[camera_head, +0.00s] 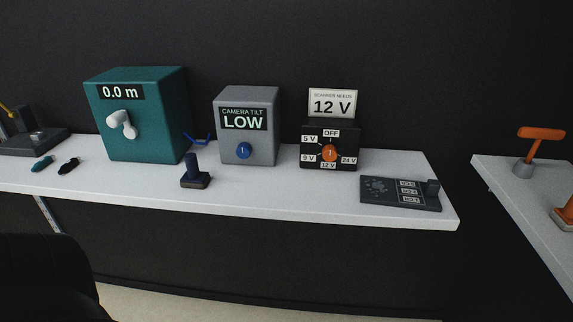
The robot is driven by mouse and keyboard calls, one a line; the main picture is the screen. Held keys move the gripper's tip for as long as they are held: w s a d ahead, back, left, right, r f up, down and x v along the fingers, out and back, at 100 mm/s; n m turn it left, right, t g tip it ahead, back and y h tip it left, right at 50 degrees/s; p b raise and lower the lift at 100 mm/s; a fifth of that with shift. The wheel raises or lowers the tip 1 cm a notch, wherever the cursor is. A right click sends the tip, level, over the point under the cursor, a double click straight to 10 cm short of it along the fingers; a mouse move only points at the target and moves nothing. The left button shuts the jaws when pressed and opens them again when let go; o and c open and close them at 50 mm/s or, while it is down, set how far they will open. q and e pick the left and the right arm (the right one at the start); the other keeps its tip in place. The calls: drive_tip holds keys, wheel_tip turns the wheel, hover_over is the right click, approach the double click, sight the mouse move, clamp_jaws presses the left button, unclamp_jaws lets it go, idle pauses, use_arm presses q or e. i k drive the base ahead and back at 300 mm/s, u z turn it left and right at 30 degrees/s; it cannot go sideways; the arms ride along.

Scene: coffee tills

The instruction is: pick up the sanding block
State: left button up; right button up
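A small dark blue block with an upright handle and a thin tan lower edge (195,174) stands near the front edge of the white bench, left of centre; it looks like a sanding block. An orange piece with a pale base (564,217), cut by the right picture edge, sits on the right-hand bench and has a similar make. I cannot tell for sure which of the two is the sanding block. Neither of my grippers is in view.
The white bench (270,197) holds a teal box (150,135), a grey box (248,105), a black dial box (345,157) and a dark panel (375,199). An orange T-handle (540,134) stands on the right bench (510,190). A gap separates the benches.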

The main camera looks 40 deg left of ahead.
sight(192, 178)
drive_tip(key=z, duration=0.95)
drive_tip(key=k, duration=0.7)
drive_tip(key=u, duration=1.6)
